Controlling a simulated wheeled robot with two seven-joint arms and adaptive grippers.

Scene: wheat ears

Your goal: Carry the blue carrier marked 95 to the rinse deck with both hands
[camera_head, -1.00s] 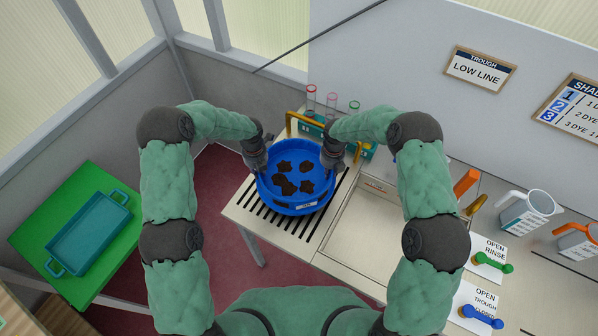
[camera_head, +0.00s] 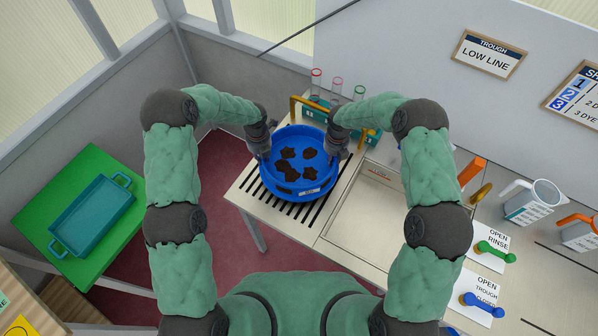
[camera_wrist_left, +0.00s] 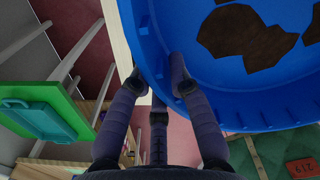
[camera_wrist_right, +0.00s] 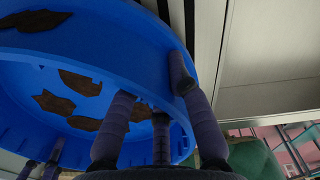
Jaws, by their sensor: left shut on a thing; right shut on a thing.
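The round blue carrier (camera_head: 289,190) is over the black-slotted rinse deck (camera_head: 247,186) at the left end of the bench. Several dark brown ragged pieces lie in it. A pale label on its near side is too small to read. My left gripper (camera_head: 263,156) is shut on the carrier's left wall; in the left wrist view its fingers (camera_wrist_left: 160,75) straddle the blue wall (camera_wrist_left: 147,45). My right gripper (camera_head: 332,154) is shut on its right wall, also straddled in the right wrist view (camera_wrist_right: 155,80). I cannot tell whether the carrier touches the deck.
An open trough (camera_head: 372,215) lies right of the deck. A rack (camera_head: 310,112) with glass tubes stands behind the carrier. Jugs (camera_head: 532,203) and green and blue levers (camera_head: 495,252) are at the right. A teal tray (camera_head: 92,215) sits on a green table at the left.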

